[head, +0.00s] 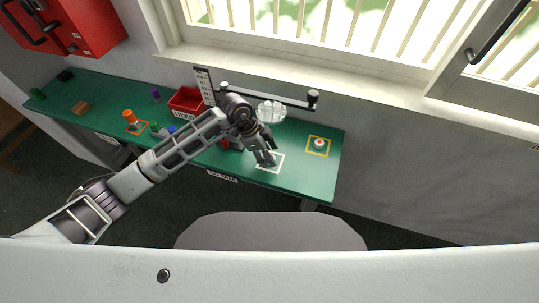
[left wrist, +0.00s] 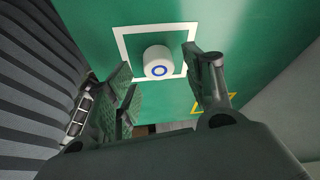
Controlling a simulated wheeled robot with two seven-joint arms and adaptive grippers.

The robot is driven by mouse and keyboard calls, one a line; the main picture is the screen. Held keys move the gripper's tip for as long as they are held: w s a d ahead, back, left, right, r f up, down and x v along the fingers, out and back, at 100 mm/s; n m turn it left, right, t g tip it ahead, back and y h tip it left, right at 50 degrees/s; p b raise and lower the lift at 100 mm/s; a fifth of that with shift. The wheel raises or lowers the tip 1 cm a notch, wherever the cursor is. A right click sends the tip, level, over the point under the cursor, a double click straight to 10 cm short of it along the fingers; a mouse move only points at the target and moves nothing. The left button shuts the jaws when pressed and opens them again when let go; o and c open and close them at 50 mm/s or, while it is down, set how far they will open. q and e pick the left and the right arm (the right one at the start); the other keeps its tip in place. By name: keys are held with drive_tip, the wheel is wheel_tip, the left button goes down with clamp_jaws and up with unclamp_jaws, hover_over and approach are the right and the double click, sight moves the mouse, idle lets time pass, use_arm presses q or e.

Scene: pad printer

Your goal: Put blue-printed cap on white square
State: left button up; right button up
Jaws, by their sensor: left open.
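The white cap (left wrist: 158,61) with a blue printed ring shows in the left wrist view. It appears within the white square outline (left wrist: 124,42) on the green bench, near the outline's lower edge. My left gripper (left wrist: 160,76) is open, its fingers apart on both sides of the cap with gaps visible. In the head view my left gripper (head: 267,158) points down over the white square (head: 275,170) and hides the cap. My right gripper is in neither view.
A yellow square (head: 309,151) with a small red-and-white item (head: 319,144) lies to the right. A red bin (head: 187,101), an orange item (head: 130,117) and other small things stand left. A clear round dish (head: 271,111) is behind the gripper.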

use_arm(q)
drive_tip(key=v, duration=0.6)
drive_tip(key=shift+r, duration=0.15)
drive_tip(key=shift+s+a, duration=0.1)
idle(0.7)
